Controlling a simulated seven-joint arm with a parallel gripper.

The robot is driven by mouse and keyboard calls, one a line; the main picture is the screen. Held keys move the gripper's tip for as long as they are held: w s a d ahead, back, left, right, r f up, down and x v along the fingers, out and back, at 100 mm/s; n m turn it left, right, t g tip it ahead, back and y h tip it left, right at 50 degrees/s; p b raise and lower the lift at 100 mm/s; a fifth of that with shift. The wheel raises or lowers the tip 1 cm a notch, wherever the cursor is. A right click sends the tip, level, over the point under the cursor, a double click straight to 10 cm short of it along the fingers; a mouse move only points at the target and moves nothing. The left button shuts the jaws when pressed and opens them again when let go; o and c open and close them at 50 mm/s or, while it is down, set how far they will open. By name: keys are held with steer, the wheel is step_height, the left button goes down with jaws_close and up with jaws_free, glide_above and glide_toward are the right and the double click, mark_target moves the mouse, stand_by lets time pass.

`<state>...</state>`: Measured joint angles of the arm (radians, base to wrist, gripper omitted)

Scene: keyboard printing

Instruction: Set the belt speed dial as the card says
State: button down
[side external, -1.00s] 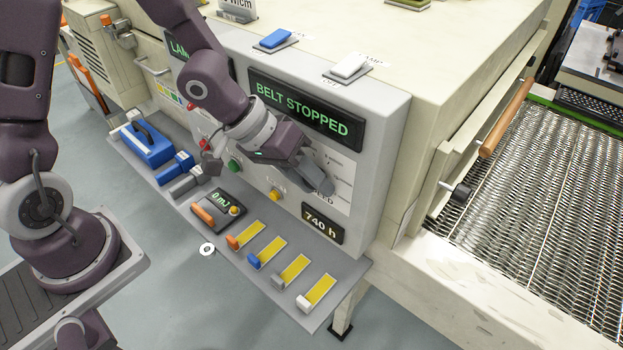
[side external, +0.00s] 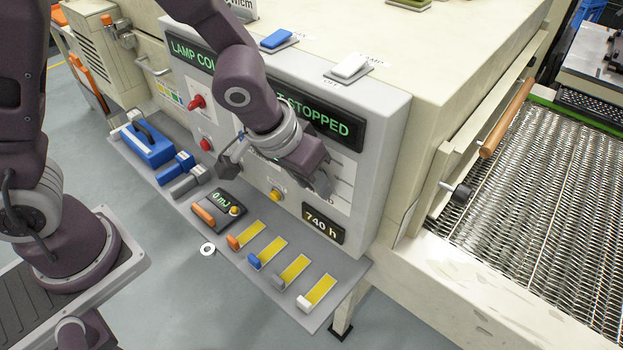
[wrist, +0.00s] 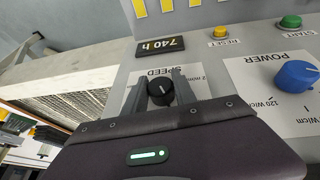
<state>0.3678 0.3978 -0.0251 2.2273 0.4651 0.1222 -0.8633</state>
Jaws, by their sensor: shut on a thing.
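The black belt speed dial (wrist: 160,91), with a white pointer mark, sits on a white plate lettered SPEED in the wrist view. My gripper (wrist: 160,78) has one finger on each side of the dial and is shut on it. In the side view my gripper (side external: 322,184) is against the right part of the control panel and hides the dial. A white sign (side external: 243,8) ending in "W/cm" stands on the machine top, cut off by the picture edge. I cannot tell if it is the card.
The belt display (side external: 340,124) reads STOPPED, its left part covered by my arm. A blue POWER dial (wrist: 297,75), a yellow reset button (wrist: 220,33) and a 740 h counter (wrist: 161,46) are near.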

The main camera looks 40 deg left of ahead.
steer(key=c, duration=1)
jaws_free()
steer(key=v, duration=0.7)
